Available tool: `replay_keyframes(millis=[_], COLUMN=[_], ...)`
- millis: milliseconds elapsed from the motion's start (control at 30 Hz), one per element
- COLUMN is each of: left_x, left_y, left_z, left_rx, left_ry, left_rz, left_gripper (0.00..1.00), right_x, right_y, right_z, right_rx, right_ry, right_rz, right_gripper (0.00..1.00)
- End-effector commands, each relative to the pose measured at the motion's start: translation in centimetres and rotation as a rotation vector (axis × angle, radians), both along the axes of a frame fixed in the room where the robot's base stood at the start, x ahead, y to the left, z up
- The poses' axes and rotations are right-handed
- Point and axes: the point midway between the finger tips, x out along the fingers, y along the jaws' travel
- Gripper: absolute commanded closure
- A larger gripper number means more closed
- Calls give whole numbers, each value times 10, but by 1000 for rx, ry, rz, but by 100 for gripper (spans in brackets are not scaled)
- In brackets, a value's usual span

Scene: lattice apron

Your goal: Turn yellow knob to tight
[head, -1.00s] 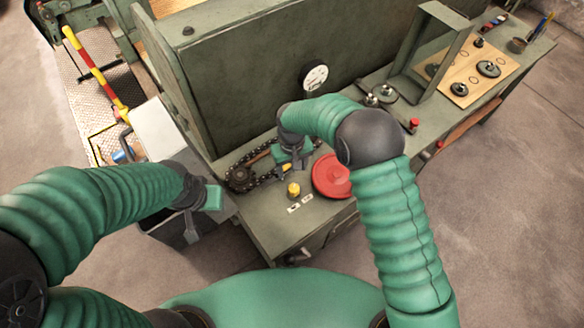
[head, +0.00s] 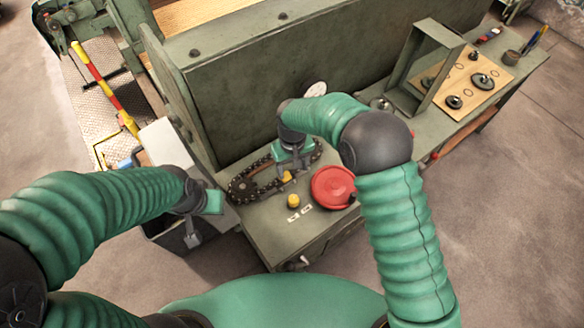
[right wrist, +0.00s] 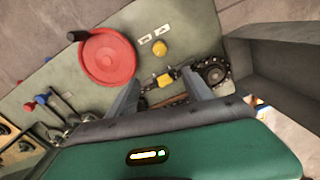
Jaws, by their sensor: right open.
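A round yellow knob (head: 293,201) stands on the green bench top beside two small white labels; it also shows in the right wrist view (right wrist: 160,47). A second yellow piece (head: 287,177) sits at the dark chain (head: 243,188); in the right wrist view this piece (right wrist: 164,80) lies between and beyond my fingers. My right gripper (head: 291,166) is open above the chain, behind the round knob, and its fingers (right wrist: 160,92) point toward the chain side. Contact with the second yellow piece cannot be told. My left gripper (head: 205,208) hangs left of the bench; its jaw opening is unclear.
A red handwheel (head: 332,187) sits right of the knob. A tall green panel (head: 260,80) rises behind the chain. A green frame (head: 428,65) and a wooden board (head: 470,80) with knobs stand at the right. A grey bin (head: 175,232) is below my left gripper.

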Motion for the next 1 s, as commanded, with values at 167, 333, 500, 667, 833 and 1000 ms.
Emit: replay_keyframes(millis=[167, 333, 500, 667, 833, 1000], left_x=[0, 0, 0, 0, 0, 0], left_y=[0, 0, 0, 0, 0, 0], left_z=[5, 4, 5, -1, -15, -27], left_rx=[0, 0, 0, 0, 0, 0], left_ry=[0, 0, 0, 0, 0, 0], left_rz=[0, 0, 0, 0, 0, 0], left_gripper=[64, 64, 64, 64, 64, 64], right_x=[0, 0, 0, 1, 1, 2], right_y=[0, 0, 0, 1, 2, 2], right_z=[7, 6, 6, 16, 55, 107], right_rx=[0, 0, 0, 1, 3, 2], right_ry=[0, 1, 1, -2, -6, -6], right_rz=[0, 0, 0, 0, 0, 0], right_gripper=[41, 41, 41, 41, 41, 41])
